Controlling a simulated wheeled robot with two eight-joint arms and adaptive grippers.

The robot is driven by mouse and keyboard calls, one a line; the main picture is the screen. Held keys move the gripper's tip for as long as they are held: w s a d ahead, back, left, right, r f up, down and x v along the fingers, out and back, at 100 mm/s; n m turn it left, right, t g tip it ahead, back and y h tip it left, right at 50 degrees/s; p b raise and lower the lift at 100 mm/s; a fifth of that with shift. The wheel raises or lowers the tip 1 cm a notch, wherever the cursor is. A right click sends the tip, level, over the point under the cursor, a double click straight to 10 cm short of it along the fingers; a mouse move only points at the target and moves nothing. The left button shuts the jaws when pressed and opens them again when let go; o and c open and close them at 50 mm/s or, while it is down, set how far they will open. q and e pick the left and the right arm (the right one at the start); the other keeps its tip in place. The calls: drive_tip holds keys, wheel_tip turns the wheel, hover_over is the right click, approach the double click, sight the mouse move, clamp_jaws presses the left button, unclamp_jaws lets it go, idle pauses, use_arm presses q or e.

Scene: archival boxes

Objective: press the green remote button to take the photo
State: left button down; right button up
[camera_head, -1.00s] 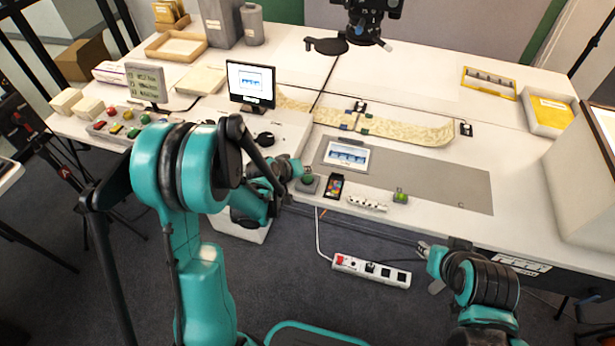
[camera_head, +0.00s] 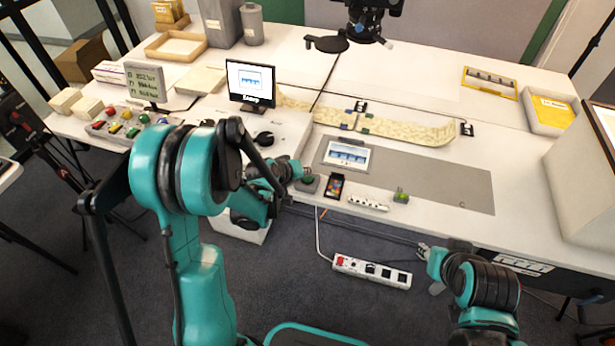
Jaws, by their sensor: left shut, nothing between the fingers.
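The green remote button (camera_head: 308,179) sits on a small dark base at the front edge of the table, left of a dark card with coloured patches. My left gripper (camera_head: 299,171) is shut and empty, with its tip just beside and behind the button; I cannot tell whether it touches it. My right gripper (camera_head: 425,251) is low in front of the table edge, away from the button; its fingers are too small to read.
A monitor (camera_head: 250,84) and a small status screen (camera_head: 146,82) stand at the left, behind a panel of coloured buttons (camera_head: 125,124). A long patterned strip (camera_head: 405,130) lies across the table. A grey mat (camera_head: 440,184) and a tablet (camera_head: 346,155) lie near the front. A power strip (camera_head: 372,271) is below.

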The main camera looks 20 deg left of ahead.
sight(306, 178)
use_arm(q)
drive_tip(key=shift+f+b, duration=0.55)
drive_tip(key=shift+f, duration=0.05)
idle(0.4)
drive_tip(key=shift+r, duration=0.1)
drive_tip(key=shift+r+p, duration=0.65)
drive_tip(key=shift+r, duration=0.25)
drive_tip(key=shift+r, duration=0.1)
wheel_tip(306, 178, up, 5)
drive_tip(key=p, duration=0.3)
drive_tip(key=shift+p, duration=0.4)
idle(0.5)
